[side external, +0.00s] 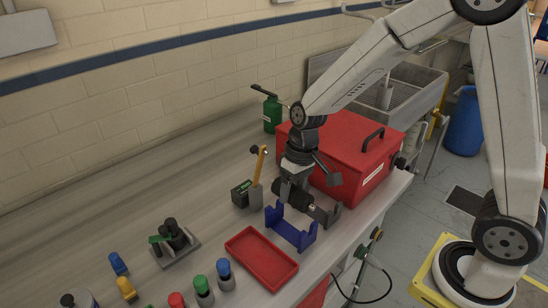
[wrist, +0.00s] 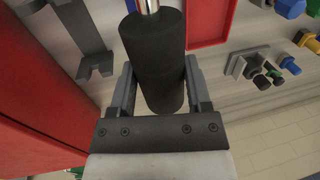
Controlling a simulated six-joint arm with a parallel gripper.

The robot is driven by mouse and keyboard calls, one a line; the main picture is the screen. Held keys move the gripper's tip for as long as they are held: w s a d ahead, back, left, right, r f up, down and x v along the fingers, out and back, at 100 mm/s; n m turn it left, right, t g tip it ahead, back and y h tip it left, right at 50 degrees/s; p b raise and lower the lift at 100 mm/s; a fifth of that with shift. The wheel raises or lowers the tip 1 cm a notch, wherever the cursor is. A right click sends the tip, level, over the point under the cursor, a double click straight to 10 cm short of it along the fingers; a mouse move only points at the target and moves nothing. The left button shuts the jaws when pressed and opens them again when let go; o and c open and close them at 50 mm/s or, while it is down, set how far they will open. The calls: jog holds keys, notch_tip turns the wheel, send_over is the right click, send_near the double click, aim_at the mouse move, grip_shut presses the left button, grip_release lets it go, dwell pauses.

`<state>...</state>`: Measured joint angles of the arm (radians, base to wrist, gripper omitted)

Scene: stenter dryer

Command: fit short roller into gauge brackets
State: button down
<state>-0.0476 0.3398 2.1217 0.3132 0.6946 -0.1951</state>
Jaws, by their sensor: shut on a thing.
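The short roller (wrist: 152,60) is a black cylinder with a shiny metal shaft end at the top of the wrist view. My gripper (wrist: 158,88) is shut on it, with a finger on each side. In the side view my gripper (side external: 292,190) is low, just behind a blue bracket (side external: 291,232) with two upright ends; the dark roller is hard to tell from the gripper there. A dark grey bracket (side external: 327,214) stands to the right of the blue one, and also shows at upper left in the wrist view (wrist: 82,35). Which are the gauge brackets, I cannot tell.
A large red box (side external: 345,150) stands close behind my gripper. A red tray (side external: 262,256) lies in front of the blue bracket. A grey block with a yellow-handled tool (side external: 256,190) stands left of my gripper. Several coloured capped pieces (side external: 203,288) stand at the front left.

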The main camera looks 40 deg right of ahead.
jog(key=shift+f, duration=2.7)
jog(key=shift+f, duration=1.55)
grip_release()
jog(key=shift+r, duration=0.15)
jog(key=shift+d+r, duration=0.25)
jog(key=shift+r, duration=1)
jog(key=shift+d+r, duration=0.3)
jog(key=shift+r, duration=0.95)
jog(key=shift+d+r, duration=0.25)
jog(key=shift+r, duration=1)
jog(key=s+d+r+t+h, duration=0.1)
jog(key=s+d+t+h, duration=0.1)
jog(key=s, duration=0.7)
jog(key=shift+d+r+t, duration=0.15)
jog(key=shift+d+t, duration=0.15)
jog(key=shift+d, duration=0.55)
